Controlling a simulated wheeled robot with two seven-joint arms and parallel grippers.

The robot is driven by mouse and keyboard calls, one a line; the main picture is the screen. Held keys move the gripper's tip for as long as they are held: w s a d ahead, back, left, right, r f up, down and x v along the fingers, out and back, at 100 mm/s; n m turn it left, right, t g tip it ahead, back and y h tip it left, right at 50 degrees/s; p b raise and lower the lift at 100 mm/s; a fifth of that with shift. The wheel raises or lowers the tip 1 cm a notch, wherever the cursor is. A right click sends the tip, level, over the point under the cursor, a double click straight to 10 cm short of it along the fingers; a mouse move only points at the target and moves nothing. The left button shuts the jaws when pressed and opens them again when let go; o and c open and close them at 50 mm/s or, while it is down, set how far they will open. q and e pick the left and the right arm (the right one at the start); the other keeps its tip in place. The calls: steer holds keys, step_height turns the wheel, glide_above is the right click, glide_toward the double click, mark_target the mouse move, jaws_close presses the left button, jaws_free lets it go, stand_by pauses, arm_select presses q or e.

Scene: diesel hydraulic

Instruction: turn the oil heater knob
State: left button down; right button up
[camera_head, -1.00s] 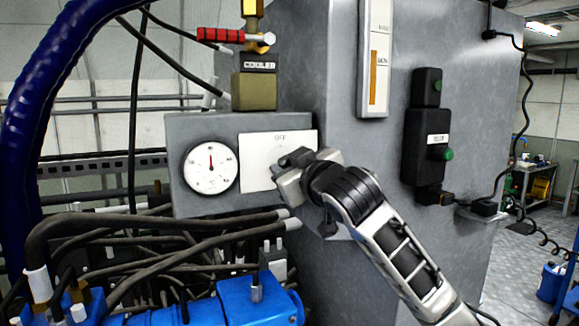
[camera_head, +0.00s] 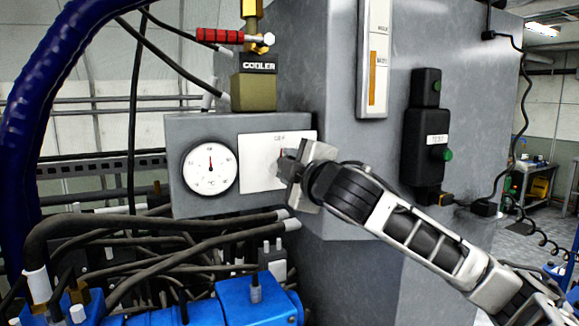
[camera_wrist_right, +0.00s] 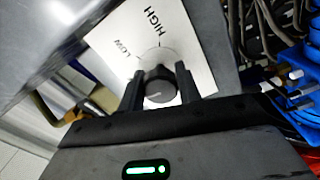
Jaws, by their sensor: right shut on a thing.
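The oil heater knob (camera_wrist_right: 161,88) is dark and round, on a white plate (camera_wrist_right: 140,35) marked LOW and HIGH in the right wrist view. In the head view the plate (camera_head: 258,165) is on the grey panel, and my gripper mostly hides the knob. My right gripper (camera_wrist_right: 161,85) has a finger on either side of the knob and is shut on it. In the head view my right gripper (camera_head: 290,165) is tilted at the plate's right side. My left gripper is not in view.
A round dial gauge (camera_head: 210,168) is left of the plate. A red-handled valve (camera_head: 220,35) is above the box. Black hoses (camera_head: 150,230) and blue parts (camera_head: 255,300) crowd the space below. A black switch box (camera_head: 427,145) is on the cabinet to the right.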

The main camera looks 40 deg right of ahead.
steer(key=shift+n, duration=0.6)
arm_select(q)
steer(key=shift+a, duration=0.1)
arm_select(e)
steer(key=o, duration=1)
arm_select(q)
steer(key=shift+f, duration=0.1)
arm_select(e)
steer(key=shift+s, duration=0.1)
steer(key=shift+s+a, duration=0.1)
steer(key=shift+s, duration=0.1)
arm_select(q)
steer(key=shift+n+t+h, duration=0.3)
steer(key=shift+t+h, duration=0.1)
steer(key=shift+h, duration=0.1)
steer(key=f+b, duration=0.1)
steer(key=b, duration=0.3)
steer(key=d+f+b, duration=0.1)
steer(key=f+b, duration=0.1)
steer(key=b, duration=0.2)
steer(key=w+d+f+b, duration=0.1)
steer(key=b, duration=0.3)
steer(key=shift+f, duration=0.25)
arm_select(e)
steer(key=v, duration=1.5)
steer(key=shift+s, duration=0.2)
